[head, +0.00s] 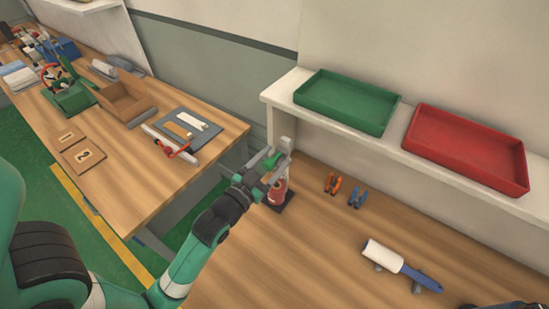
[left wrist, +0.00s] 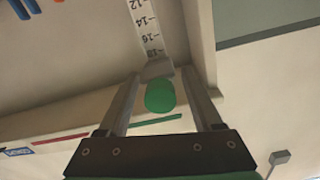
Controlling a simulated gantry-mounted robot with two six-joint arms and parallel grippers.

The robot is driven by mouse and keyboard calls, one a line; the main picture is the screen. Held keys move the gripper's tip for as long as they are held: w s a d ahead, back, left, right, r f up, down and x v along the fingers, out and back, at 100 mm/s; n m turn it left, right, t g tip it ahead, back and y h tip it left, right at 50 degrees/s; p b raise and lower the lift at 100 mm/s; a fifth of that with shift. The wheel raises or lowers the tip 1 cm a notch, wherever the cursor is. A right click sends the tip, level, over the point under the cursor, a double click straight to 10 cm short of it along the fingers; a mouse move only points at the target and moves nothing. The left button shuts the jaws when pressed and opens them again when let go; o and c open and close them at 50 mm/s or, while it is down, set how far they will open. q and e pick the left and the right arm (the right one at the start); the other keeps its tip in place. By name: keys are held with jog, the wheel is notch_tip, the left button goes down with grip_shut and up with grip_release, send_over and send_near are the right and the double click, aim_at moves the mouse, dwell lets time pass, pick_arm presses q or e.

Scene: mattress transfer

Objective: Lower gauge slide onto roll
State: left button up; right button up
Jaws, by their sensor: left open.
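The gauge stands on a dark base (head: 283,203) near the left end of the right-hand bench. A red roll (head: 279,188) stands upright on that base. The gauge's grey upper part (head: 286,146) rises above it, and a green knob (head: 271,161) shows at the gripper. My left gripper (head: 265,172) is at the gauge, beside the green knob. In the left wrist view, my left gripper (left wrist: 160,88) is open, with the green knob (left wrist: 160,96) between its fingers. A grey slide block (left wrist: 157,68) and a numbered scale (left wrist: 148,28) show beyond. Contact is unclear.
A white shelf (head: 280,97) with a green tray (head: 347,101) and a red tray (head: 467,148) runs behind the bench. Orange pliers (head: 333,184), blue pliers (head: 357,197) and a lint roller (head: 400,264) lie to the right. A dark shape cuts the bottom right edge.

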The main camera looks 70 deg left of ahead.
pick_arm(q)
jog(key=shift+w+a, duration=0.15)
jog(key=shift+w, duration=0.05)
grip_shut()
dwell(1.3)
